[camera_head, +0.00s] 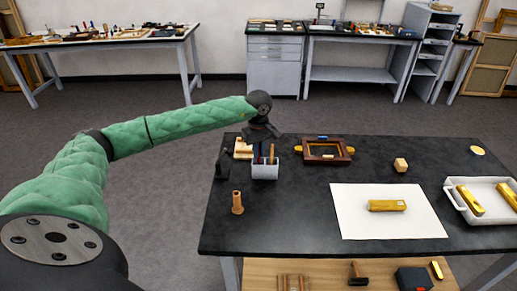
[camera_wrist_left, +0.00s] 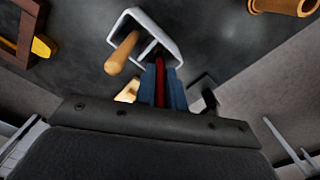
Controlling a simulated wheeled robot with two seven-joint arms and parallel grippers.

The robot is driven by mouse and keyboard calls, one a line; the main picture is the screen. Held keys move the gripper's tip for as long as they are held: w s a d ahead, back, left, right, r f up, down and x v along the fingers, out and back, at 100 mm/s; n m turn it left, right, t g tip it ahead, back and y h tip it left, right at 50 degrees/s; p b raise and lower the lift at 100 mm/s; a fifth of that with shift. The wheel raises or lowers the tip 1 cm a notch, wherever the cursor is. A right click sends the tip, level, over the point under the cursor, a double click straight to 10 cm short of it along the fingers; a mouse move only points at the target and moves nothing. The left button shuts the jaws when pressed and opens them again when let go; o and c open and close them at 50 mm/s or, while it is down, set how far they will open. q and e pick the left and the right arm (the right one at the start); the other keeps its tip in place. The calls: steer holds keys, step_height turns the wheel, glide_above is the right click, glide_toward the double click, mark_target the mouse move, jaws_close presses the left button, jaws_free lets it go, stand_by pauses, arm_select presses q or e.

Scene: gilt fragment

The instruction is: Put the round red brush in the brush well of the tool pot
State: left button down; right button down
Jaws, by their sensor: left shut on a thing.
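The tool pot (camera_head: 265,173) is a small white open-topped box near the left side of the black table. In the left wrist view the pot (camera_wrist_left: 172,27) shows a dividing wall, and a wooden-handled tool (camera_wrist_left: 121,53) stands tilted in one compartment. My left gripper (camera_head: 264,152) is directly over the pot, pointing down. In the left wrist view its blue fingers (camera_wrist_left: 161,85) are shut on the round red brush (camera_wrist_left: 160,80), a thin red shaft. The brush is at the other compartment's opening; its lower end is hidden, so I cannot tell how deep it reaches. My right gripper is not in view.
A brown wooden cylinder (camera_head: 237,204) stands in front of the pot. A dark object (camera_head: 221,166) is left of it, and a wooden frame (camera_head: 309,159) lies to the right. Farther right are a white sheet (camera_head: 355,222), a small wooden block (camera_head: 400,164) and a white tray (camera_head: 463,208).

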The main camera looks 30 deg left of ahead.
arm_select(q)
steer(key=shift+f, duration=0.15)
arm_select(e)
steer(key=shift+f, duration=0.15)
arm_select(q)
steer(key=shift+f, duration=0.1)
steer(key=c, duration=1.5)
jaws_free()
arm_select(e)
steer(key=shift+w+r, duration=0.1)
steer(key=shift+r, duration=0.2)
arm_select(q)
steer(key=shift+r, duration=0.2)
